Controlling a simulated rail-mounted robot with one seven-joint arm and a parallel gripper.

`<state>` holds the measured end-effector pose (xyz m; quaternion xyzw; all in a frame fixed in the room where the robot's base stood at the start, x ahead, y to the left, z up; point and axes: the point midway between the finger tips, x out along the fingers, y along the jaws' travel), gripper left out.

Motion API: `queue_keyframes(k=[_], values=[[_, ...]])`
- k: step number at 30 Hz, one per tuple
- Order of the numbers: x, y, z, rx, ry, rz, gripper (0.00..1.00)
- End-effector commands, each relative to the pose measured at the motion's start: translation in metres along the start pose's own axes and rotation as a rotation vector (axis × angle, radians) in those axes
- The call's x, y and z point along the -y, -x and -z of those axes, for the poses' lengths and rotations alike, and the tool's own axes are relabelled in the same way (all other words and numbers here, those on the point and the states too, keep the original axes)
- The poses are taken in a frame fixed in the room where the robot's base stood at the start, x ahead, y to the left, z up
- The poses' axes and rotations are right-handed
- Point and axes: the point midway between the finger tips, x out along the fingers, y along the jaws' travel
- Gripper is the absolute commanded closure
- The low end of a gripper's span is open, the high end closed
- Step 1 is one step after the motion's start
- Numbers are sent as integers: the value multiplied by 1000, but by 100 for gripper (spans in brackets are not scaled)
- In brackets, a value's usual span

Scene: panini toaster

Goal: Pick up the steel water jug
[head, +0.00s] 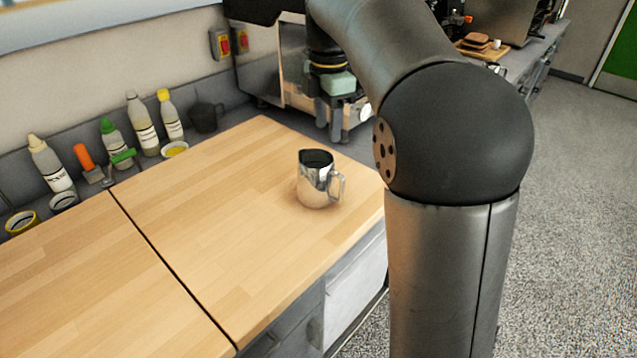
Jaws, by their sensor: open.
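The steel water jug (312,188) stands upright on the wooden worktop, near its right front edge. It is shiny, with an open dark top, and its handle points to the right. My gripper (334,136) is behind and above the jug in the picture, pointing down, with its fingers apart. It is open and holds nothing that I can see. It does not appear to touch the jug. My arm comes in from the right and hides part of the counter behind.
Several sauce bottles (143,125) and a dark cup (206,117) stand along the wall at the back left. A steel appliance (292,66) stands behind my gripper. A board with bread (478,46) lies farther back. The wooden worktop (215,215) left of the jug is clear.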

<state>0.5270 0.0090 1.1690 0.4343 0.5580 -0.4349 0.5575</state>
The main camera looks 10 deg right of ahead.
Motion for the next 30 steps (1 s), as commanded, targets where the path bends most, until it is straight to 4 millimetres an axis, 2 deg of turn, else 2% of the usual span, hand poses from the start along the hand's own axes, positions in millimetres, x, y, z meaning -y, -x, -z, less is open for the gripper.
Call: queue_keyframes(k=[12, 15, 23, 30], values=[[1, -88, 0, 0, -4, 4, 56], [1, -102, 0, 0, -3, 2, 56], [0, -120, 0, -1, -4, 2, 56], [-2, -155, -1, -1, -4, 2, 56]])
